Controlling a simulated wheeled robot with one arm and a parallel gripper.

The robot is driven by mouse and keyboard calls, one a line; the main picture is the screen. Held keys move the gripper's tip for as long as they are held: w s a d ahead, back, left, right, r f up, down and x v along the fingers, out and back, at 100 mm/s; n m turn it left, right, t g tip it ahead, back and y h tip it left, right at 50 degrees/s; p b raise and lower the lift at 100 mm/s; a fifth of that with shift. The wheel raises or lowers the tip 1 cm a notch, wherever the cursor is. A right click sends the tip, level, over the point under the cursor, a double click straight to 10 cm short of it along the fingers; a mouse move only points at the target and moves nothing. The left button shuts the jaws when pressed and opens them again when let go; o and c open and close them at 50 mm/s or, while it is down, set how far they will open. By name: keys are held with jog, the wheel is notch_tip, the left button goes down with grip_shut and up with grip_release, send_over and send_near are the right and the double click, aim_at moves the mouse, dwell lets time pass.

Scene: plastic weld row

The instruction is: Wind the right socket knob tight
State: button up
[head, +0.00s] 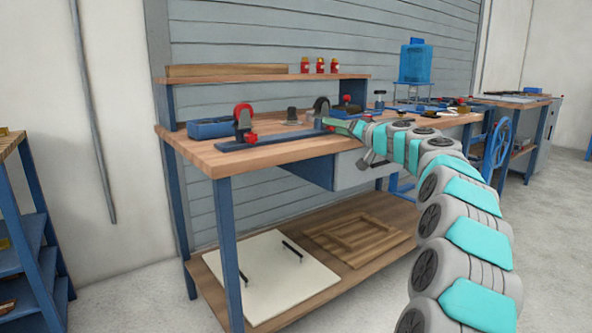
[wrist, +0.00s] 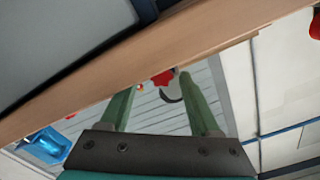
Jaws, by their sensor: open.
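On the workbench (head: 285,150) a blue rail (head: 285,139) carries two upright clamp-like sockets. The left socket (head: 243,117) has a red wheel on top and a red knob (head: 251,138) low at its side. The right socket (head: 321,107) is dark grey; its low red knob is mostly hidden by my gripper in the head view. My gripper (head: 337,125) is at the right socket. In the wrist view my gripper (wrist: 158,82) has its green fingers apart, with a red knob (wrist: 162,77) beyond and between the tips. I cannot tell whether they touch it.
A blue bin (head: 211,128) sits left of the rail. A shelf (head: 270,77) with several red jars stands behind. A grey drawer box (head: 358,170) hangs under the bench top near my arm. A pale panel (head: 270,275) lies on the lower shelf. The floor in front is clear.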

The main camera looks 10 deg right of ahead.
jog(key=shift+d+f+n, duration=0.1)
jog(key=shift+f+n, duration=0.05)
jog(key=shift+n, duration=0.45)
jog(key=shift+r+n+p, duration=0.35)
jog(key=shift+n+p, duration=0.35)
jog(key=shift+p, duration=0.1)
jog(key=shift+r+n+p, duration=0.1)
jog(key=shift+n+p, duration=0.3)
jog(key=shift+p, duration=1.15)
jog(key=shift+n+p, duration=0.5)
jog(key=shift+p, duration=0.7)
